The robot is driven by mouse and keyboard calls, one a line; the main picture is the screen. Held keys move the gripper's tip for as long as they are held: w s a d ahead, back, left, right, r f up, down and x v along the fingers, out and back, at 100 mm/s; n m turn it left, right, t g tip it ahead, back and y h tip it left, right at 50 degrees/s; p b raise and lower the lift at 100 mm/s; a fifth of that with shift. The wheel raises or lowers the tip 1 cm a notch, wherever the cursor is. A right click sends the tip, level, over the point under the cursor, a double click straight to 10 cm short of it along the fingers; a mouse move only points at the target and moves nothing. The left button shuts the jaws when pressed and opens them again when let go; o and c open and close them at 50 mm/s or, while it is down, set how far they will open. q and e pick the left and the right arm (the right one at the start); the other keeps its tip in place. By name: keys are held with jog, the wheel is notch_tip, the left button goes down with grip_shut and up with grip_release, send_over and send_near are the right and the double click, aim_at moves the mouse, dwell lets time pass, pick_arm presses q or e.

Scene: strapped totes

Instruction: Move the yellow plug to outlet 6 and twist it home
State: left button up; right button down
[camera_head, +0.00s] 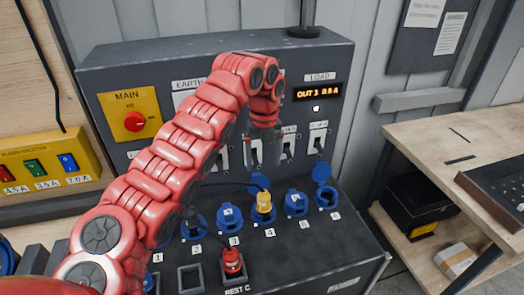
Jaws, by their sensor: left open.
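The yellow plug (264,203) stands upright at the blue outlet labelled 4, with a dark cable by it; how deep it sits I cannot tell. Outlet 6 (327,197) is the blue socket at the right end of the row, with its lid (321,171) raised and no plug in it. My left gripper (263,162) is open and points down, above and behind the yellow plug in the picture, apart from it. Its fingers hang in front of the panel's switches. My right gripper is not in view.
A red plug (232,262) stands in the REST C holder at the front. Outlet 5 (296,203) lies between the yellow plug and outlet 6. The upright panel (190,60) with switches and a lit display (318,92) rises behind. A wooden bench (440,140) is at right.

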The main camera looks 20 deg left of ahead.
aim_at(264, 192)
pick_arm(q)
notch_tip(264, 192, down, 15)
jog(key=p, duration=0.4)
jog(key=shift+s+d, duration=0.15)
jog(key=shift+f+p, duration=0.3)
jog(key=shift+f, duration=0.2)
grip_shut()
jog(key=shift+n, duration=1.5)
jog(key=shift+n, duration=1.5)
